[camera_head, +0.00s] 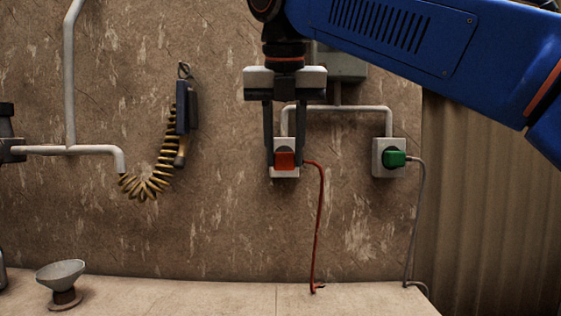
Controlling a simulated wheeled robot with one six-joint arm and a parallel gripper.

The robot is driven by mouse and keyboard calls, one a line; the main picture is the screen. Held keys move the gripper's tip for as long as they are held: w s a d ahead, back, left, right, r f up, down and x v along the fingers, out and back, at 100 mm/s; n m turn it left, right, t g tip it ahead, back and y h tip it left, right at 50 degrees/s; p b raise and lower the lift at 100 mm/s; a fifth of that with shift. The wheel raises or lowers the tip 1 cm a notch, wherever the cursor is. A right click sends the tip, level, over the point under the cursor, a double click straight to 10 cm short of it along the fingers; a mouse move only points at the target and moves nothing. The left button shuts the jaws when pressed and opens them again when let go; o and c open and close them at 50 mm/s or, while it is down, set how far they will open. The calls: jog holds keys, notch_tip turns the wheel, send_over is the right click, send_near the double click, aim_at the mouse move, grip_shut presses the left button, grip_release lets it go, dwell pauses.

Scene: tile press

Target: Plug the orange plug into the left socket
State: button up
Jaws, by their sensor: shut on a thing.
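The orange plug (285,160) is in front of the left socket (285,174), a pale square box on the wall. My gripper (284,163) points down with one finger on each side of the plug and is shut on it. A red cord (320,210) runs from the plug down to the bench. The plug covers the middle of the left socket, and I cannot tell whether it is seated in it or just in front. The right socket (380,172) holds a green plug (394,159) with a grey cord (419,215).
A grey conduit (350,108) joins the two sockets to a box (343,68) behind my arm. A coiled yellow hose (145,186) and a dark handset (186,110) hang at left. A grey funnel-shaped cup (60,270) stands on the bench (190,298). The bench middle is mostly clear.

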jog(key=shift+w+d, duration=0.1)
jog(key=shift+w, duration=2.7)
jog(key=shift+w, duration=0.55)
jog(key=o, duration=1.1)
jog(key=shift+o, duration=0.2)
jog(key=shift+r, duration=0.1)
jog(key=v, duration=0.7)
jog(key=shift+s, duration=0.2)
